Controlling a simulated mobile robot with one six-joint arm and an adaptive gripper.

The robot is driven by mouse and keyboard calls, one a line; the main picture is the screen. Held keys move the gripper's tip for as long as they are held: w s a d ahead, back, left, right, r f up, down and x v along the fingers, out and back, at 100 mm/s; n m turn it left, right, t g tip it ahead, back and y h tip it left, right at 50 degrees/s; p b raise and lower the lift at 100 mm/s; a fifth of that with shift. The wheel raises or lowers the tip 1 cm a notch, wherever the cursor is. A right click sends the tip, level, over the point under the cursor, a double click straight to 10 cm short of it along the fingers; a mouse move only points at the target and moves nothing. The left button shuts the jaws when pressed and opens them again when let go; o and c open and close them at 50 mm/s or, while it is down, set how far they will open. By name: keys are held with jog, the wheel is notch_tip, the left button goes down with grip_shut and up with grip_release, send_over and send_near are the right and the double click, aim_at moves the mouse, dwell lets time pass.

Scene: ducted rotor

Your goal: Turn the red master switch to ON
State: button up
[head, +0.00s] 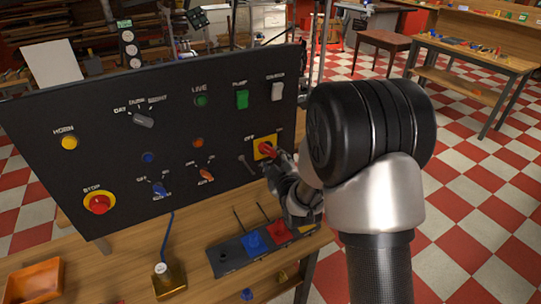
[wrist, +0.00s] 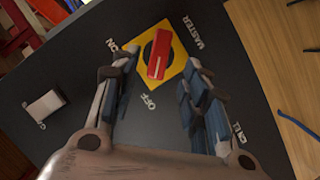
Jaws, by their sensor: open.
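The red master switch (head: 269,152) has a red handle on a yellow plate on the black panel. It also shows in the wrist view (wrist: 159,54), where the handle lies in line with the OFF label; the ON label is to the left and MASTER to the right. My gripper (head: 281,160) is at the panel front by the switch, partly covering it in the head view. In the wrist view my gripper (wrist: 158,62) is open, with one finger on each side of the handle and gaps between. I cannot tell how far the fingertips are from the panel.
The black panel (head: 60,120) also carries a red stop button (head: 98,202), a yellow horn button (head: 69,142), a green pump switch (head: 242,99) and a white switch (head: 278,91). Below, a dark tray (head: 225,258) with coloured blocks and an orange bin (head: 35,282) are on the wooden bench.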

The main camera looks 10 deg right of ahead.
aim_at(270, 153)
jog(key=b+x, duration=0.1)
jog(key=x, duration=0.6)
jog(key=shift+w, duration=0.15)
jog(key=shift+c, duration=0.4)
grip_shut()
